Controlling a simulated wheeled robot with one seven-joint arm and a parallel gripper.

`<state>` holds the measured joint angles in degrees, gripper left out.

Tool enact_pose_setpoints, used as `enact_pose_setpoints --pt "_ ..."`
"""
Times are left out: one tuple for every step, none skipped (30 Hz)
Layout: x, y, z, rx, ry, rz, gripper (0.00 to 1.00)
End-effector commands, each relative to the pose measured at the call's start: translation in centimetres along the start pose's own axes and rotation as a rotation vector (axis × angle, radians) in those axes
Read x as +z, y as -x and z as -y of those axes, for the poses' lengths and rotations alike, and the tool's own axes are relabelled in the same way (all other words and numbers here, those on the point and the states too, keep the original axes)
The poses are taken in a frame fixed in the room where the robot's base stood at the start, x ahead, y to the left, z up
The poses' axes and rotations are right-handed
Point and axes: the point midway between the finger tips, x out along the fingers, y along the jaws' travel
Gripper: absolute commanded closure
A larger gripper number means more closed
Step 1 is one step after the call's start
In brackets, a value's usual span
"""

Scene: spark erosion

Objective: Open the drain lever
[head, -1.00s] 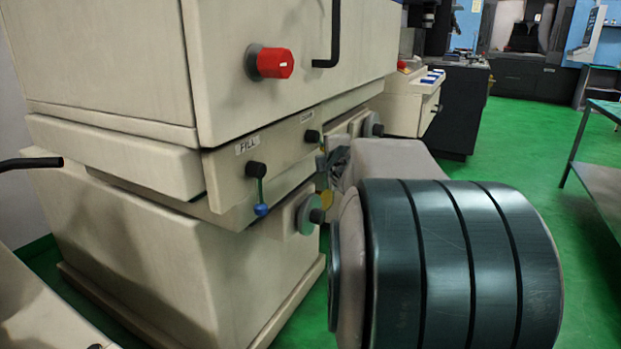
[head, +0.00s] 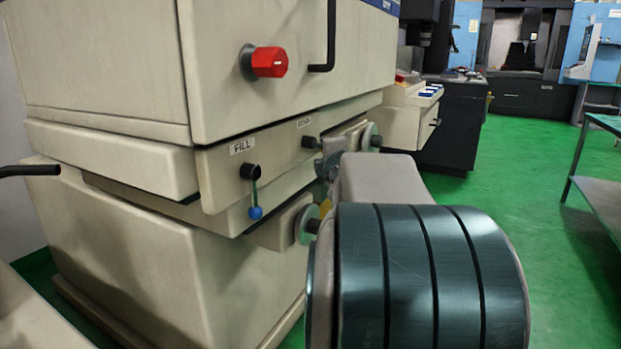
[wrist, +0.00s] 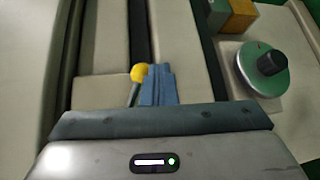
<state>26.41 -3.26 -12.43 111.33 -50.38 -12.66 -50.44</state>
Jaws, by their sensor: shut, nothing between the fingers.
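The drain lever shows in the wrist view as a yellow ball (wrist: 139,72) on a thin stem. My gripper (wrist: 158,84) is shut and empty, its fingers just right of the ball. I cannot tell whether they touch it. In the head view my gripper (head: 328,165) is small and partly hidden by my arm, below a small label (head: 304,122) too blurred to read. A second lever with a blue ball (head: 255,212) hangs down under the FILL label (head: 242,146), left of my gripper.
A red knob (head: 270,62) and a black handle (head: 331,40) are on the machine front above. A round grey-green dial with a black knob (wrist: 273,62) is at right in the wrist view. Green floor (head: 510,150) is open to the right, before a table (head: 600,165).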

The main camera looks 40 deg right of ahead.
Motion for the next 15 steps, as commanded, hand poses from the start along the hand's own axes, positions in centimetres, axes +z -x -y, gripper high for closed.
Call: enact_pose_setpoints --pt "0.1 -0.1 0.0 0.0 0.0 0.001 1.0" --pt "0.2 -0.1 -0.1 0.0 0.0 0.002 1.0" --pt "0.4 -0.1 -0.1 0.0 -0.001 0.004 1.0" --pt "0.5 -0.1 -0.2 0.0 -0.001 0.006 1.0" --pt "0.7 -0.2 -0.2 -0.001 -0.001 0.008 1.0" --pt "0.8 -0.2 -0.3 -0.001 -0.002 0.01 1.0" --pt "0.9 -0.2 -0.3 -0.001 -0.002 0.011 1.0" --pt "1.0 -0.2 -0.4 -0.002 -0.002 0.012 1.0" --pt "1.1 -0.2 -0.4 -0.002 -0.003 0.013 1.0" --pt "1.2 -0.3 -0.5 -0.002 -0.003 0.013 1.0" --pt "1.3 -0.3 -0.5 -0.003 -0.003 0.014 1.0" --pt "1.4 -0.3 -0.6 -0.003 -0.003 0.015 1.0" --pt "1.4 -0.3 -0.6 -0.003 -0.003 0.016 1.0" --pt "1.5 -0.3 -0.6 -0.003 -0.004 0.017 1.0" --pt "1.6 -0.4 -0.7 -0.003 -0.004 0.017 1.0"
